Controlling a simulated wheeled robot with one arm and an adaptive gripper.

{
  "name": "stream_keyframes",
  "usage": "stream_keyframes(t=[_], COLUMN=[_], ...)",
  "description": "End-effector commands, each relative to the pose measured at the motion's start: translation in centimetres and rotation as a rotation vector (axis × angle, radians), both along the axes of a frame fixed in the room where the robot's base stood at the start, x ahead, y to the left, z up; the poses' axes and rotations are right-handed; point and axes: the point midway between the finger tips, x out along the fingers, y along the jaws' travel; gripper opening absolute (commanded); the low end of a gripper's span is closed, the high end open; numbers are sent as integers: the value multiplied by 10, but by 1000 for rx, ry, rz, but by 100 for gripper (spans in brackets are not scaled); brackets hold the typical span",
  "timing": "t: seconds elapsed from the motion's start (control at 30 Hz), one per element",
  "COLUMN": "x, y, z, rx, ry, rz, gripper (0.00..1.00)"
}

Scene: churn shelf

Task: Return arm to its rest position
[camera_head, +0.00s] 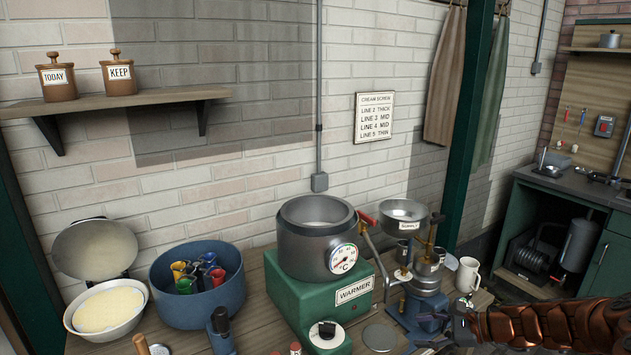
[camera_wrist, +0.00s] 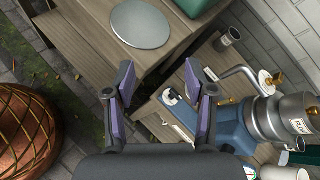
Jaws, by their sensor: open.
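My arm (camera_head: 560,325) reaches in from the lower right in the head view. My gripper (camera_head: 452,330) is at its left end, low beside the blue-based separator machine (camera_head: 425,285). In the wrist view my gripper (camera_wrist: 158,75) has its two purple-lined fingers apart, with nothing between them. Wooden planks and a dark gap lie beyond the fingers. The separator's blue base (camera_wrist: 235,127) is close to the right finger in that view; I cannot tell the exact clearance.
A green warmer (camera_head: 330,305) with a grey pot (camera_head: 315,245) stands left of the machine. A white mug (camera_head: 467,275) stands behind my gripper. A flat grey disc (camera_head: 380,337) lies on the bench. A blue tub (camera_head: 190,295) and white bowl (camera_head: 82,322) stand left.

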Motion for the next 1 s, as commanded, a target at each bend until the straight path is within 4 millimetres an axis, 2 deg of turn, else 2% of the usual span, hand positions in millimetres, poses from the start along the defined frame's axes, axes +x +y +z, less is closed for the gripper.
stream_keyframes(t=[0.03, 0.2, 0.4, 0.5, 0.6, 0.77, 1.0], x=[-6, -37, -86, -113, -142, -187, -254], y=[19, 75, 125, 142, 155, 166, 161], z=[16, 53, 83, 94, 101, 107, 109], rx=[-28, -125, -246, -312, -378, -489, -660], ry=[-31, -118, -203, -241, -271, -310, -340], rz=[68, 281, 523, 637, 750, 914, 1136], gripper=[55, 55, 55, 55, 55, 55, 55])
